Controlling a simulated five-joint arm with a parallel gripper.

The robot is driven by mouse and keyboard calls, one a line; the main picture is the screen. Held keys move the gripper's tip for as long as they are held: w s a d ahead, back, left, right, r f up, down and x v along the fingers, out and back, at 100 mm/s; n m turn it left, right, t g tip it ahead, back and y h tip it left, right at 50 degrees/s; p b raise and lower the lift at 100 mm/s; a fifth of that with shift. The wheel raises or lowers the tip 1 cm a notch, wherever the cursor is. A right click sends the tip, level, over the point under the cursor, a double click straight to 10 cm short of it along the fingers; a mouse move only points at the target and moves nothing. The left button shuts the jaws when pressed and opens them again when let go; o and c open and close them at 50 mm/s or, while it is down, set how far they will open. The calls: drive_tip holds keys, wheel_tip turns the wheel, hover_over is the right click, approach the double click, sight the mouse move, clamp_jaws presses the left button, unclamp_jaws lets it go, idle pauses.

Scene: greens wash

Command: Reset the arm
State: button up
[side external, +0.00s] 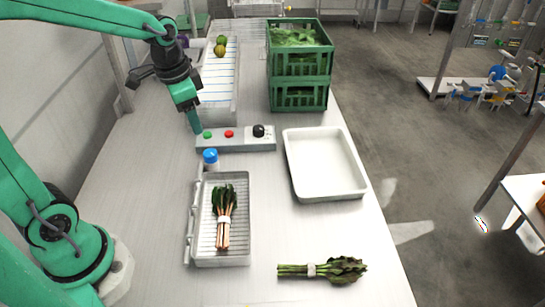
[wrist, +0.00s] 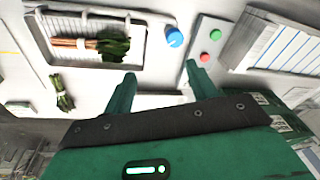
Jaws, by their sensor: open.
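My gripper (side external: 194,122) is open and empty. In the side view it points down at the left end of a grey control box (side external: 242,143), close to the green button (side external: 207,135); I cannot tell whether it touches. The box also has a red button (side external: 229,134) and a black knob (side external: 258,131). In the wrist view the two fingers of my gripper (wrist: 161,72) are spread apart with nothing between them.
A white tray (side external: 290,160) is empty. Another bunch (side external: 330,270) lies in front. Stacked green crates (side external: 302,68) and a striped white rack (side external: 219,93) with round fruit stand behind.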

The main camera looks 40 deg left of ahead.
drive_tip(key=s+d+r+n+t, duration=0.1)
drive_tip(key=s+d+r+n, duration=0.1)
drive_tip(key=s, duration=0.3)
drive_tip(key=s+d+r+n+t, duration=0.1)
drive_tip(key=s+r+n+t, duration=0.1)
drive_tip(key=s, duration=0.4)
drive_tip(key=shift+s+d+r+t, duration=0.3)
drive_tip(key=shift+d+r, duration=0.05)
drive_tip(key=shift+r, duration=0.35)
